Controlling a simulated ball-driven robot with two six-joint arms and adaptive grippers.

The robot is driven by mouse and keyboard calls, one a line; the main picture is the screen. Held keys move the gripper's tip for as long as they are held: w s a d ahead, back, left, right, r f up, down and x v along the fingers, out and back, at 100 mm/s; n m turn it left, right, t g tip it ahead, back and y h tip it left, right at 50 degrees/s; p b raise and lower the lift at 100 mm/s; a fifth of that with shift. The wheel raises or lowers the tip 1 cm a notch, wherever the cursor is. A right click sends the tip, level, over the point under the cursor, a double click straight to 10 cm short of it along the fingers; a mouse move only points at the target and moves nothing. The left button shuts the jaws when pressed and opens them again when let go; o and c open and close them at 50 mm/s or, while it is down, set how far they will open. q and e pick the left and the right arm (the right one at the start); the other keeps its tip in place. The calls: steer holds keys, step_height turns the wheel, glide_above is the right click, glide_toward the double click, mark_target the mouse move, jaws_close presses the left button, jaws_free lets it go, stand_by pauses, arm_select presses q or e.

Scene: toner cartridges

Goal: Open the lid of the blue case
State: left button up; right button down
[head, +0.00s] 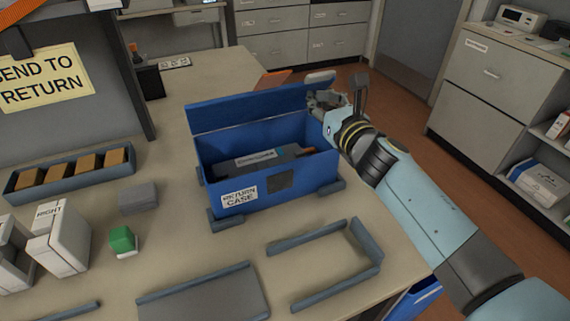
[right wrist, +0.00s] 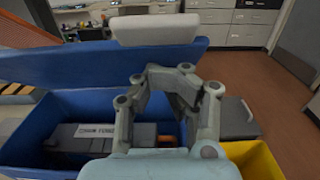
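The blue case (head: 225,195) stands on the table with a "RETURN CASE" label on its front. Its lid (head: 255,107) is raised along the back edge, and the inside is exposed. A dark toner cartridge (head: 265,158) lies inside; its label also shows in the right wrist view (right wrist: 92,132). My right gripper (head: 340,84) is at the right end of the case, by the lid's upper right corner. Contact with the lid cannot be told. My left gripper is not in view.
Low rails (head: 335,285) and a grey plate (head: 205,300) lie in front of the case. A green-topped block (head: 122,240), grey block (head: 138,198), white boxes (head: 60,238) and a tray (head: 70,182) with orange-brown blocks are left. A yellow container (right wrist: 258,160) is beside the case.

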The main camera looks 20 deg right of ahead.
mark_target(315, 87)
steer(key=shift+w+a+r+p, duration=0.15)
steer(key=shift+w+r+p, duration=0.4)
steer(key=shift+w+r, duration=0.45)
steer(key=shift+w, duration=0.2)
steer(key=shift+w+a+r, duration=0.15)
steer(key=shift+w+r, duration=0.25)
steer(key=shift+w, duration=0.3)
steer(key=shift+w+a+r, duration=0.1)
steer(key=shift+w+r, duration=0.25)
steer(key=shift+w, duration=0.3)
steer(key=shift+w+a+r, duration=0.1)
steer(key=shift+w+r, duration=0.1)
steer(key=shift+w, duration=0.65)
steer(key=shift+w+a+r, duration=0.1)
steer(key=shift+w+r, duration=0.1)
steer(key=shift+w, duration=0.65)
